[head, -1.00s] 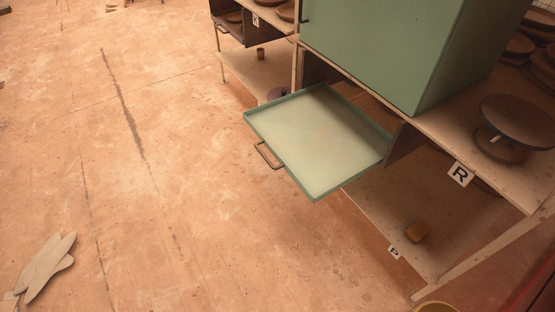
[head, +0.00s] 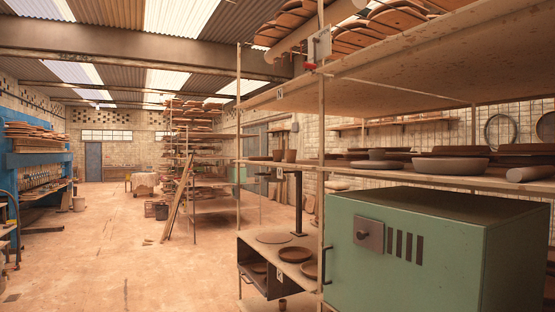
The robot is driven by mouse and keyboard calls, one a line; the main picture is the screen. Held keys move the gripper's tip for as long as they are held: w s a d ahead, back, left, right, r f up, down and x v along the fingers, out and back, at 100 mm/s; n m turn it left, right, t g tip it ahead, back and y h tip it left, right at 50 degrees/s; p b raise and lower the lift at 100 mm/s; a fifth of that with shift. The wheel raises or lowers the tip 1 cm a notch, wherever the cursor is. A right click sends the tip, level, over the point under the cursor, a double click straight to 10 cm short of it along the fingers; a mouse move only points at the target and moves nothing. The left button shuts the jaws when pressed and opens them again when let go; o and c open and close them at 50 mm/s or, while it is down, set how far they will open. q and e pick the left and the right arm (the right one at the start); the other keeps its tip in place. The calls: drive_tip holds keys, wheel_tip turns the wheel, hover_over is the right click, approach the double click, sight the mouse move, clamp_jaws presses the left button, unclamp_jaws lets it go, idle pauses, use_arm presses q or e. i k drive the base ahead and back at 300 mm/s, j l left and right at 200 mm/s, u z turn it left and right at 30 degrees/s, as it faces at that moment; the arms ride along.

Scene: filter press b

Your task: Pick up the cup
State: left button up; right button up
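Two small brown cup-like vessels stand side by side on the middle shelf: one (head: 278,155) at left and a slightly larger one (head: 291,156) at right. Another small brown cup-like vessel (head: 282,304) shows at the bottom edge of the view, below the dark open box. I cannot tell which of these is the task's cup. Neither of my grippers is in view.
A green cabinet (head: 430,255) with a dark handle fills the lower right. A shelf rack (head: 400,85) holds plates and boards above it. A dark open box (head: 262,272) sits left of the cabinet. The floor (head: 120,240) at left is largely clear.

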sight(276, 154)
drive_tip(key=i+j+u, duration=0.35)
drive_tip(key=i, duration=0.35)
drive_tip(key=i+j+u, duration=0.35)
drive_tip(key=i, duration=0.4)
drive_tip(key=i+j+u, duration=0.1)
drive_tip(key=i+u, duration=0.25)
drive_tip(key=i, duration=0.4)
